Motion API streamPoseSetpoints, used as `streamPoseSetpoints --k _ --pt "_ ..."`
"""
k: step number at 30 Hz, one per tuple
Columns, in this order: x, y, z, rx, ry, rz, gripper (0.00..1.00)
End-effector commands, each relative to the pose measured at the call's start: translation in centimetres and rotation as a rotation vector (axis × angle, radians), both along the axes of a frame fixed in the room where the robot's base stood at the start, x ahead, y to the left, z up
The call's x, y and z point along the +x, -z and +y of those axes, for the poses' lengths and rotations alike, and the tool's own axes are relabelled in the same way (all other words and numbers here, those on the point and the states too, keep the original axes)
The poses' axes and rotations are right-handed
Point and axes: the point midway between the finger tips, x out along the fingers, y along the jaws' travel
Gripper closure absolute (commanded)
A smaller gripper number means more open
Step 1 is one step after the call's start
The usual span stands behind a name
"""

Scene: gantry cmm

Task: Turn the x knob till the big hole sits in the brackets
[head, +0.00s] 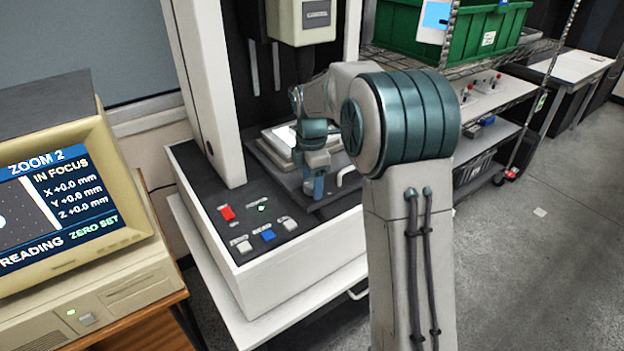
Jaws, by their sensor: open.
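My gripper (315,186) points down over the front edge of the machine's dark stage (265,160). Its jaws are open, but the arm and wrist hide much of this area. I cannot make out the x knob; it may be behind my gripper or arm. The monitor (60,195) at the left reads zoom 2, in focus, X, Y and Z +0.0 mm, reading, and zero set. Its picture is cut off by the frame's left edge. A small pale spot (3,222) shows there; no brackets are visible.
The machine's front panel has a red button (227,213), a blue button (268,235) and pale buttons beside them. A lit white plate (283,140) lies on the stage under the machine head (300,22). A shelf with a green crate (455,30) stands behind my arm.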

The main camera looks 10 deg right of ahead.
Motion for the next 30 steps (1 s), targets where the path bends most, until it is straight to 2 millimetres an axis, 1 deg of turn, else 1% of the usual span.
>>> streamPoseSetpoints --k 6,8,9,11,22,26,30 --pt "-0.01 0.03 -0.01 0.0 0.0 0.0 0.39" --pt "-0.01 0.02 -0.01 0.0 0.0 0.0 0.56" --pt "-0.01 0.02 -0.01 0.0 0.0 0.0 0.67" --pt "-0.01 0.01 -0.01 0.0 0.0 0.0 0.83" --pt "0.0 -0.05 -0.02 0.0 0.039 0.0 0.84" --pt "0.01 -0.07 -0.02 0.0 0.1 0.0 0.84" --pt "0.02 -0.09 -0.02 0.0 0.201 0.0 0.84"
